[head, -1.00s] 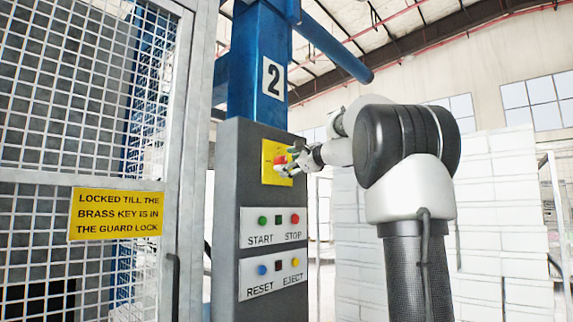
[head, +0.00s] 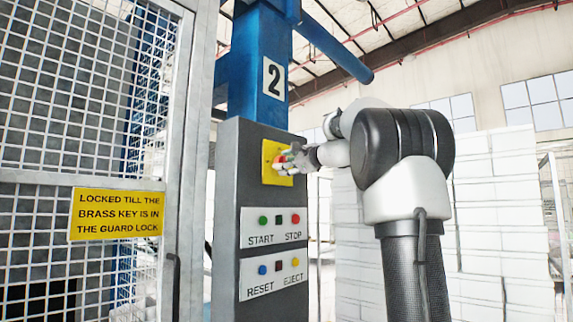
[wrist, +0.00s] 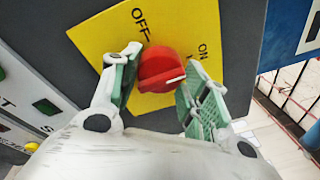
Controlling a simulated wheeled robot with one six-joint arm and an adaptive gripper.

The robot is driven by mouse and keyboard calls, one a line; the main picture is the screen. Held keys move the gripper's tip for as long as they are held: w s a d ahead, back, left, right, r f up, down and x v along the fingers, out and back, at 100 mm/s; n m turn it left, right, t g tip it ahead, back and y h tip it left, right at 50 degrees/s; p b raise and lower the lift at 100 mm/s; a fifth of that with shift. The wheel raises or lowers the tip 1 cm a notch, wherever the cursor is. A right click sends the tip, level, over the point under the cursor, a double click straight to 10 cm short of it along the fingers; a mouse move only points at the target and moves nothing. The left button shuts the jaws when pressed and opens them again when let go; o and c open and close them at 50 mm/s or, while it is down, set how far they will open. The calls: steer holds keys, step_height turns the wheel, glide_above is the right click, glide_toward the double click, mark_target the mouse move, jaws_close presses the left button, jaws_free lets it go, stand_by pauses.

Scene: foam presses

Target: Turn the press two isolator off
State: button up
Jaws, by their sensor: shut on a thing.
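The press two isolator is a red rotary knob (wrist: 160,70) on a yellow plate (wrist: 110,45) marked OFF and ON. In the wrist view the knob's white pointer mark faces right, nearer the ON word than the OFF word. My gripper (wrist: 158,85) has its green-padded fingers on either side of the knob and is shut on it. In the head view the yellow plate (head: 268,165) sits at the top of the grey control pillar (head: 228,190), under the number 2 sign (head: 273,78). There my fingers partly hide the knob.
START and STOP buttons (head: 274,227) and RESET and EJECT buttons (head: 273,272) are below the isolator on the pillar. A mesh guard (head: 75,110) with a yellow notice (head: 116,214) stands at left. White stacked blocks (head: 490,220) stand behind my arm.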

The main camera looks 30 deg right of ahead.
steer(key=n+y, duration=0.1)
steer(key=n, duration=0.5)
steer(key=n+y, duration=0.1)
steer(key=n, duration=0.5)
steer(key=n+y, duration=0.1)
steer(key=n, duration=0.5)
steer(key=shift+w+d+f+n+t, duration=0.15)
steer(key=shift+f+n+t, duration=0.1)
steer(key=shift+n+t, duration=0.15)
steer(key=shift+n, duration=0.3)
steer(key=o, duration=1)
steer(key=shift+r, duration=0.1)
